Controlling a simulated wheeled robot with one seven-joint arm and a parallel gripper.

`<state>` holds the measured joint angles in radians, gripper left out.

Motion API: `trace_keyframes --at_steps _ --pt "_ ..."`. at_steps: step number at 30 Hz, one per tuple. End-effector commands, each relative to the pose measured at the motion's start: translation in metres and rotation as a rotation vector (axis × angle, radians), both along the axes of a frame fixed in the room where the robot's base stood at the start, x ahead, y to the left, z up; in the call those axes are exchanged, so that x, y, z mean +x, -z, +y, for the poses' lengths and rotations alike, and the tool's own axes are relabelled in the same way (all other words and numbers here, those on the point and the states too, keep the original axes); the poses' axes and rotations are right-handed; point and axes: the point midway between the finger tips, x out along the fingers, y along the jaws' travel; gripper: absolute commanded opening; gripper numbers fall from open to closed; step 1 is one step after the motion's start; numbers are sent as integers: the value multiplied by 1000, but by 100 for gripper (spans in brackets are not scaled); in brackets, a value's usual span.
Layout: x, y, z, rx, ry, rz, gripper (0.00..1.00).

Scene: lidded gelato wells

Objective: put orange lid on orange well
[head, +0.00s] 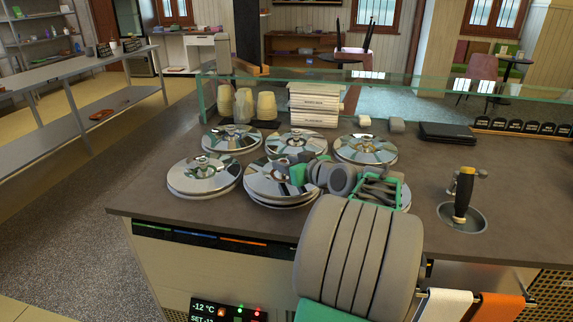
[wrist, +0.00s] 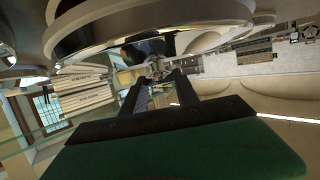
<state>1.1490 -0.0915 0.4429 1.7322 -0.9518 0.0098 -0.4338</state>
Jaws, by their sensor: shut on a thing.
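My gripper (wrist: 157,76) is shut on a lid's small knob; in the wrist view the knob is between the dark fingertips, and the shiny round lid (wrist: 150,25) fills the top of the picture. In the head view this appears to be the front middle lid (head: 268,184), with my gripper's green and dark parts over its right side. Whether the lid is raised off the well is unclear. An orange strip (head: 243,240) shows on the counter's front edge, below this lid. No orange shows on any lid, so I cannot tell its colour.
Other steel lids lie close by: front left (head: 195,178), back left (head: 232,138), back middle (head: 296,142) and back right (head: 366,149). My arm hides most of the front right one. A glass guard (head: 420,92) stands behind. A scoop (head: 463,195) stands in a round basin at right.

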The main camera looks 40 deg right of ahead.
Motion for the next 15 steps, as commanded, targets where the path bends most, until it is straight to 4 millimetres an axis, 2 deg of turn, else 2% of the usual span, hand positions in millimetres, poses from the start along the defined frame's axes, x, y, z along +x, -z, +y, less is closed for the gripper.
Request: trace_keyframes --at_steps 15 --pt "0 7 0 -1 1 -2 0"
